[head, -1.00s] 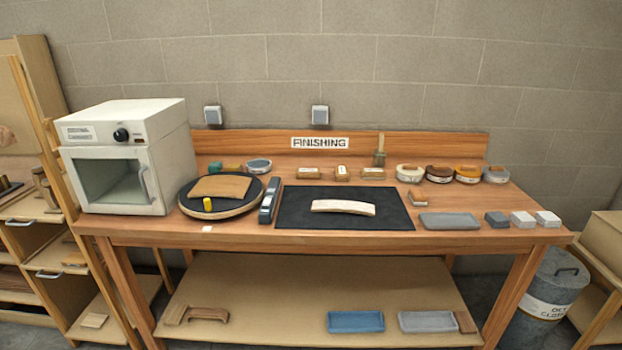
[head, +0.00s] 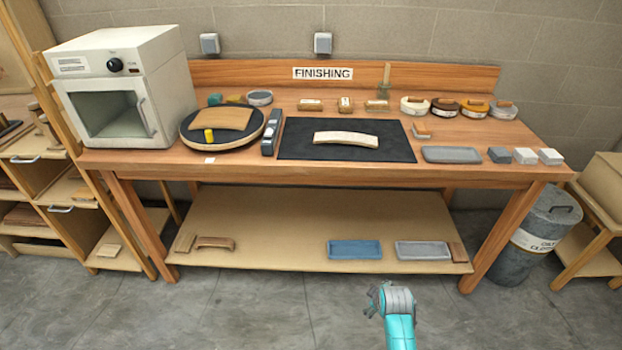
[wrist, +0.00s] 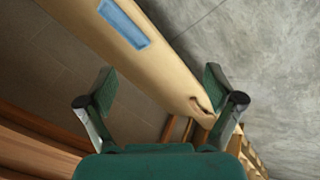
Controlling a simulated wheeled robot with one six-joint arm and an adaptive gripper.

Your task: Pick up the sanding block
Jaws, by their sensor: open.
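A small wood-topped block with a pale grey base (head: 421,131), which looks like the sanding block, sits on the bench between the black mat and the grey tray. Several small plain blocks, one a dark grey block (head: 499,155), stand at the bench's right front, so I cannot be sure which is meant. My gripper (head: 372,300) is low in front of the bench, over the floor, well apart from all of these. In the wrist view my gripper (wrist: 159,75) is open and empty, facing the lower shelf; no bench-top block is clearly visible there.
The wooden bench (head: 230,169) has a lower shelf (head: 285,215) with a blue tray (head: 354,249). A black mat (head: 290,140) bears a pale curved piece. A white oven (head: 125,90) stands left, a grey bin (head: 535,235) right. The floor in front is clear.

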